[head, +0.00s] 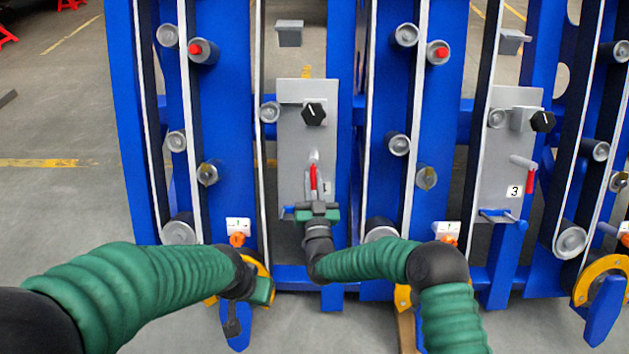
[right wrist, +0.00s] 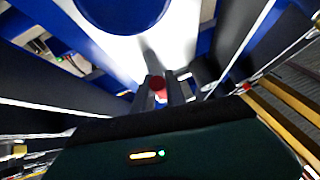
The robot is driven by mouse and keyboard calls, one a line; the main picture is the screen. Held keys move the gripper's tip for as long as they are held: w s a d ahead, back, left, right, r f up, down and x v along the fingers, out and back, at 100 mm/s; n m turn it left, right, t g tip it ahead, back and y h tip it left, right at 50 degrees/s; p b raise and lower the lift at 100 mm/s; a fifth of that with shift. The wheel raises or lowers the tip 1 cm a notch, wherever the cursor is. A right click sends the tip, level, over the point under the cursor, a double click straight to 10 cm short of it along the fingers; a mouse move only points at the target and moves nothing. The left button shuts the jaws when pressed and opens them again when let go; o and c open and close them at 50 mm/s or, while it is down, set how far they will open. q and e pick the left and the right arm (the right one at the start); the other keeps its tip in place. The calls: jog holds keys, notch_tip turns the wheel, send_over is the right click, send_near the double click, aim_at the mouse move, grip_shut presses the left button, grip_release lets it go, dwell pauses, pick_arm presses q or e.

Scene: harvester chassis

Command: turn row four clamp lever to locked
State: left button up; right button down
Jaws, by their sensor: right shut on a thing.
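The clamp lever (head: 313,178) in front of me has a red handle hanging roughly straight down from a silver pivot on a grey plate (head: 293,140). My right gripper (head: 317,202) comes up from below and is shut on the red handle's lower end. In the right wrist view the red handle (right wrist: 158,82) shows between the dark fingers, before the pale plate. The plate's number label is mostly hidden behind lever and gripper, so I cannot read the row. My left gripper (head: 262,291) is low at the left, apart from the lever; its fingers cannot be made out.
A black knob (head: 314,114) sits above the lever. Another plate (head: 505,150) at right bears the label 3 and its own red lever (head: 530,181). Blue uprights (head: 221,130) with rollers stand on both sides. Orange knobs (head: 237,239) sit low near my left gripper.

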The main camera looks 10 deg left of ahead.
jog(key=shift+a+r, duration=0.1)
jog(key=shift+r, duration=0.1)
jog(key=c, duration=1.6)
grip_release()
jog(key=shift+o, duration=1.2)
jog(key=shift+f, duration=0.1)
jog(key=p+v, duration=0.6)
jog(key=v, duration=1.1)
jog(key=shift+f, duration=0.15)
jog(key=shift+w, duration=0.15)
